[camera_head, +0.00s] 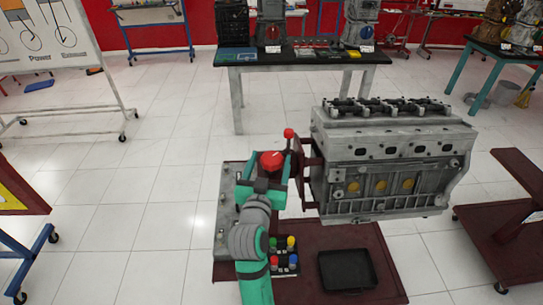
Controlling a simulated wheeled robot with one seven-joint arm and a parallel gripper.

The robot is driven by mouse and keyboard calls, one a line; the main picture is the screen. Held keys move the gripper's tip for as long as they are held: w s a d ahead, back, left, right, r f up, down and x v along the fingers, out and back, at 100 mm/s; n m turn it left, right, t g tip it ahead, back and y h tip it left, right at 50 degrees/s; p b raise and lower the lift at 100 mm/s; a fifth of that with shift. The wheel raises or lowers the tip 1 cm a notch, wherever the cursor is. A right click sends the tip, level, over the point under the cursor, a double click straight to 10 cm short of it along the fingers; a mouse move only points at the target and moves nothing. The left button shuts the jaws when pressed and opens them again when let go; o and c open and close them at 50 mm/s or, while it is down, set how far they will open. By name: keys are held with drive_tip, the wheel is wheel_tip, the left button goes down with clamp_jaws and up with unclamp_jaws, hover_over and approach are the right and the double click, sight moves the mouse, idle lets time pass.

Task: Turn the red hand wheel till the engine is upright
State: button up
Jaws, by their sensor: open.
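The red hand wheel (271,160) shows at the left end of the engine stand, between the fingers of my teal gripper (268,166). My gripper is open around it, and I cannot tell whether the fingers touch it. My gripper and wrist hide part of the wheel and its mount. The grey engine (385,160) hangs to the right on the dark red stand bracket (312,165). Its valve gear faces up and its side with yellow discs faces me. It looks slightly tilted. A red ball knob (289,133) stands just behind the wheel.
The stand's dark red base (300,230) holds a black tray (346,270) and a small rack of coloured caps (284,256) below my wrist. A workbench (300,56) stands behind. A whiteboard and a blue frame are left. Another red stand (510,225) is right. Tiled floor lies clear at left.

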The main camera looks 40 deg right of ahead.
sight(271, 154)
drive_tip(key=shift+x, duration=1.45)
drive_tip(key=c, duration=1)
drive_tip(key=shift+a, duration=0.15)
drive_tip(key=shift+c, duration=0.2)
drive_tip(key=shift+w, duration=0.1)
